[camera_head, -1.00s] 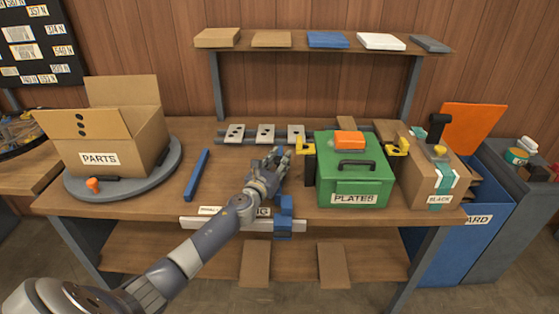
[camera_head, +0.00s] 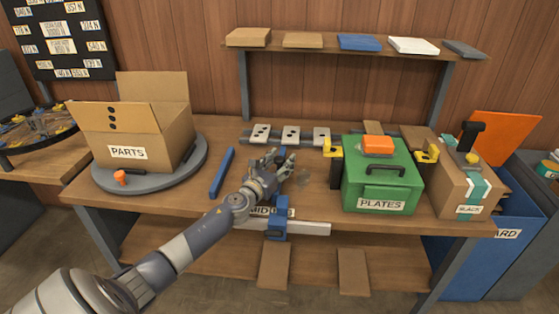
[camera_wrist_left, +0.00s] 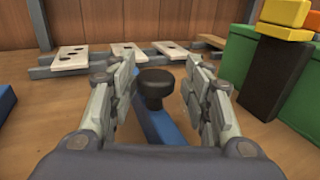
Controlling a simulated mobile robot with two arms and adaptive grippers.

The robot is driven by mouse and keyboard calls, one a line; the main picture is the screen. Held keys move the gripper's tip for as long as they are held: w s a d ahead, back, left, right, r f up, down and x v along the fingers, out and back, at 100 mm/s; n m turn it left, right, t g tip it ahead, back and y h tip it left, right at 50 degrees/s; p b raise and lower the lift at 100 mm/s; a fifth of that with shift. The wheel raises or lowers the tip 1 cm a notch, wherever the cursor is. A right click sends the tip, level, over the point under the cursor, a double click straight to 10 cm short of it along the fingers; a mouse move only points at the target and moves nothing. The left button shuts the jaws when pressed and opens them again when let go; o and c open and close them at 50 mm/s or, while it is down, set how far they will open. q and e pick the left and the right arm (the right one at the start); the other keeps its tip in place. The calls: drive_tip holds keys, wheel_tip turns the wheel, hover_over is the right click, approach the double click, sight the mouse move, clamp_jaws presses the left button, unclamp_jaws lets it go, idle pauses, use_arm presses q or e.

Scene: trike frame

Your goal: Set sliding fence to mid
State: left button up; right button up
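The sliding fence (camera_head: 277,225) is a blue block on a white rail (camera_head: 315,228) along the bench's front edge. Lettering starting with MID (camera_head: 258,212) shows just left of the block, partly covered by my arm. In the left wrist view, a black knob (camera_wrist_left: 155,88) stands on the fence's blue bar (camera_wrist_left: 160,126). My left gripper (camera_head: 274,160) is above the bench behind the rail. The knob is hidden in the head view. My right gripper is not in view.
A green PLATES box (camera_head: 380,180) stands to the right, beside a black and yellow clamp (camera_head: 335,165). A loose blue bar (camera_head: 222,172) lies to the left. Several white plates (camera_head: 291,136) sit behind. The PARTS carton (camera_head: 145,130) stands on a grey turntable (camera_head: 105,184).

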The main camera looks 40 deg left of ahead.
use_arm(q)
drive_tip(key=shift+a+r, duration=0.1)
drive_tip(key=shift+r, duration=0.1)
drive_tip(key=s, duration=0.4)
drive_tip(key=s+d, duration=0.1)
drive_tip(key=s, duration=0.7)
drive_tip(key=shift+d, duration=0.4)
